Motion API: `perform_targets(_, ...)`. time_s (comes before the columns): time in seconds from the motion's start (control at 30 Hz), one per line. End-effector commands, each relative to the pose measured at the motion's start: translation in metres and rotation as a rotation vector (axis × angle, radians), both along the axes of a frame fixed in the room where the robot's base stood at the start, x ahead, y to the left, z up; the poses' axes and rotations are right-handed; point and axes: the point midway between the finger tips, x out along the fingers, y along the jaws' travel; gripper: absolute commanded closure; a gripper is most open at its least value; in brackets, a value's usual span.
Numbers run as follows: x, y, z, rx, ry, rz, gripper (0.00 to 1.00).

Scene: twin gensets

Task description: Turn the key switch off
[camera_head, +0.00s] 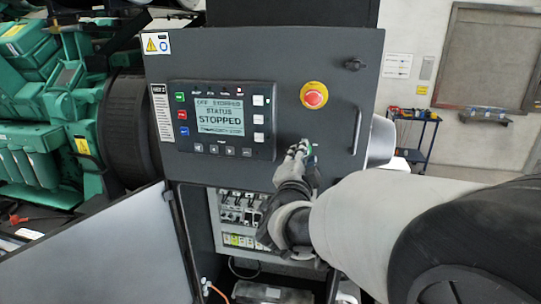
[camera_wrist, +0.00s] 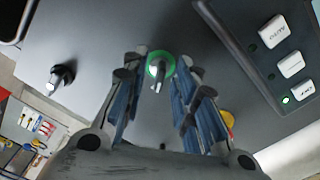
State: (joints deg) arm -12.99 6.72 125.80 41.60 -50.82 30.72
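The key switch (camera_wrist: 160,66) has a green ring and a grey key piece; in the wrist view it sits between my fingertips. My gripper (camera_wrist: 161,72) is open, with one blue-padded finger on each side of the switch and a visible gap to the key. In the head view, my gripper (camera_head: 298,152) is at the grey control panel (camera_head: 285,60), below the emergency stop. Only a sliver of green shows beside the fingers there; the rest of the switch is hidden. The display (camera_head: 219,116) reads "STOPPED".
A red emergency stop (camera_head: 314,95) on a yellow base is above my gripper. A vertical handle (camera_head: 357,130) and a black knob (camera_head: 355,64) are on the panel's right side. An open cabinet (camera_head: 238,205) is below. In the wrist view, a green light (camera_wrist: 287,99) glows beside one button.

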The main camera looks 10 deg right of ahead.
Motion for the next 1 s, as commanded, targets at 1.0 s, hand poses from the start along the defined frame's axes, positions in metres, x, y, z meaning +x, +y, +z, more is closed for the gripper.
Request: perform_targets(1.0, -0.0004, 0.0001, 0.0000, -0.009, 0.003, 0.000, 1.00)
